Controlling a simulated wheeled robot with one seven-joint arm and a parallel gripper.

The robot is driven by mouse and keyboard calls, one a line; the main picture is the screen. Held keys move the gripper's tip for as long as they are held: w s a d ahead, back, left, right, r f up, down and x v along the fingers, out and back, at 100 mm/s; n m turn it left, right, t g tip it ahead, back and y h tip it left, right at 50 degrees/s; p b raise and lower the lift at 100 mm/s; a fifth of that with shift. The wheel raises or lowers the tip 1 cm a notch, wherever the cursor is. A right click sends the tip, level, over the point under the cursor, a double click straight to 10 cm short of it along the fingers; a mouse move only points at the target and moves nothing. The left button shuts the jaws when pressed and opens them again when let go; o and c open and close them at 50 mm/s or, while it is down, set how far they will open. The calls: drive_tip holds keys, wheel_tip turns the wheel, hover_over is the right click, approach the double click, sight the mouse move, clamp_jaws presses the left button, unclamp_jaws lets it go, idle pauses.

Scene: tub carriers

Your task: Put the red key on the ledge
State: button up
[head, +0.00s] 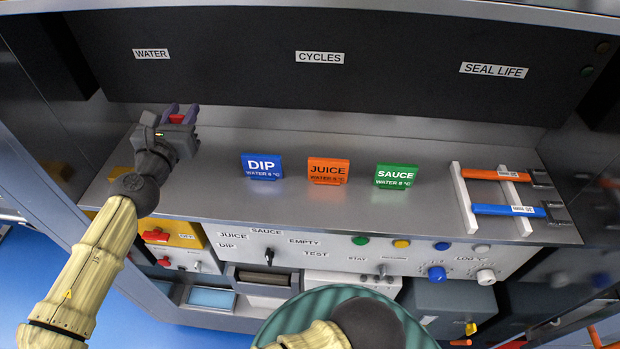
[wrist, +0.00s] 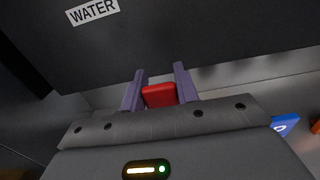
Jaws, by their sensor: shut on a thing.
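The red key (head: 177,118) is a small red block between the two purple fingers of my gripper (head: 181,110). In the wrist view the red key (wrist: 160,95) sits between the fingers (wrist: 160,72), which are shut on it. The grey metal ledge (head: 300,215) runs across below the dark back panel. My gripper is over its back left part, close to the panel and below the WATER label (head: 151,54). I cannot tell whether the key touches the ledge.
Blue DIP (head: 262,166), orange JUICE (head: 328,171) and green SAUCE (head: 396,177) signs stand on the ledge. A white rack (head: 463,197) with orange and blue handled tools is at the right. The back middle is clear. Knobs and labels line the front panel (head: 330,253).

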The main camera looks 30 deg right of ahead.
drive_tip(key=shift+w, duration=0.1)
drive_tip(key=shift+f+p, duration=0.8)
drive_tip(key=shift+f, duration=2.1)
drive_tip(key=shift+f+p, duration=0.65)
drive_tip(key=shift+f, duration=1.45)
drive_tip(key=shift+f, duration=0.1)
drive_tip(key=o, duration=1)
